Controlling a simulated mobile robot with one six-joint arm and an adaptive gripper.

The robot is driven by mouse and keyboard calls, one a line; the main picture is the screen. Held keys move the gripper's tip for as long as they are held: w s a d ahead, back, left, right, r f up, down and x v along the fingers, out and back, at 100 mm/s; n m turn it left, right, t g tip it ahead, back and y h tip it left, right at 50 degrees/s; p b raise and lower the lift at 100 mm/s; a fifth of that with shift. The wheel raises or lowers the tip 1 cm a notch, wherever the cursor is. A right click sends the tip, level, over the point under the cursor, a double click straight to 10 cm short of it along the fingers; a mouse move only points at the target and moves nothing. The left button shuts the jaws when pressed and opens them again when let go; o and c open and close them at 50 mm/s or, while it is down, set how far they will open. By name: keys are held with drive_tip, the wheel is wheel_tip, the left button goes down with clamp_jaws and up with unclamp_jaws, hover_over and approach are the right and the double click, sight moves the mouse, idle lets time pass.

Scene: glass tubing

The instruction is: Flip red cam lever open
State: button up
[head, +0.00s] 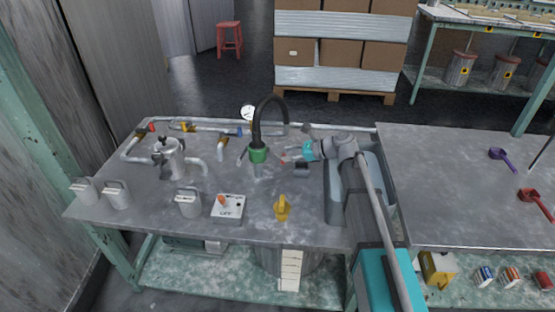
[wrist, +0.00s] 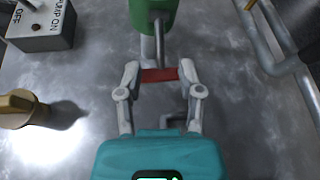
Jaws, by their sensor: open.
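The red cam lever (wrist: 160,75) is a short red bar beside the green coupling (wrist: 153,14) in the wrist view. In the head view the green coupling (head: 258,155) stands upright at the foot of a black arched hose, and the red lever (head: 283,161) shows as a small speck to its right. My gripper (wrist: 159,70) is open, with one finger at each end of the red bar. Whether the fingers touch it is unclear. In the head view my gripper (head: 286,155) reaches in from the right, close to the coupling.
A pump switch box (head: 228,207) and a yellow handle (head: 282,207) stand in front on the grey bench. A silver pot (head: 170,157) and several grey mugs are at left. Pipes with a gauge (head: 247,113) run along the back. A sink (head: 334,205) lies under my arm.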

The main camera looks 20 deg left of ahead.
sight(277, 155)
drive_tip(key=shift+b+x, duration=0.6)
drive_tip(key=shift+x, duration=1.6)
clamp_jaws()
